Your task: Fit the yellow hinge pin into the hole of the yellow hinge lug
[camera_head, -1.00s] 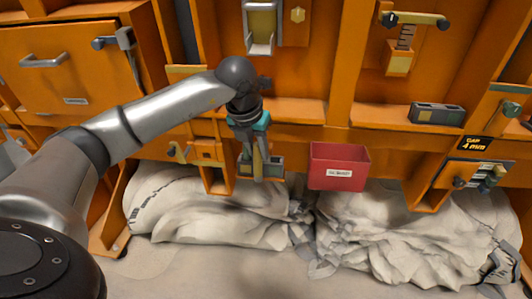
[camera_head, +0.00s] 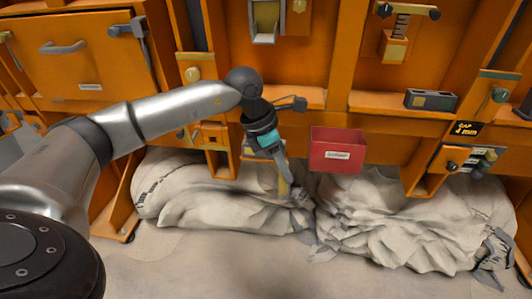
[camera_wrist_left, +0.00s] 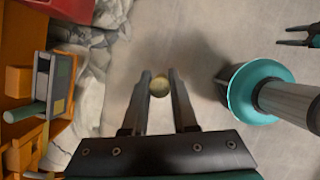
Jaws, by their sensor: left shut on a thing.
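My left gripper (camera_head: 287,190) hangs tilted in front of the orange frame, below and left of the red bin. It is shut on the yellow hinge pin (camera_head: 283,186), which points down over the pale sandbags. In the left wrist view the pin's round end (camera_wrist_left: 159,87) shows between the two fingertips. I cannot surely pick out the yellow hinge lug. A yellowish bracket (camera_head: 252,152) sits behind the gripper, partly covered by it. At the upper right of the left wrist view, dark prongs that look like my right gripper (camera_wrist_left: 281,35) stand apart and empty.
A red bin (camera_head: 337,155) is on the orange frame right of the gripper. Crumpled pale sandbags (camera_head: 400,220) lie below. A grey block (camera_head: 430,100) sits on the ledge at right. The floor (camera_head: 200,265) in front is clear.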

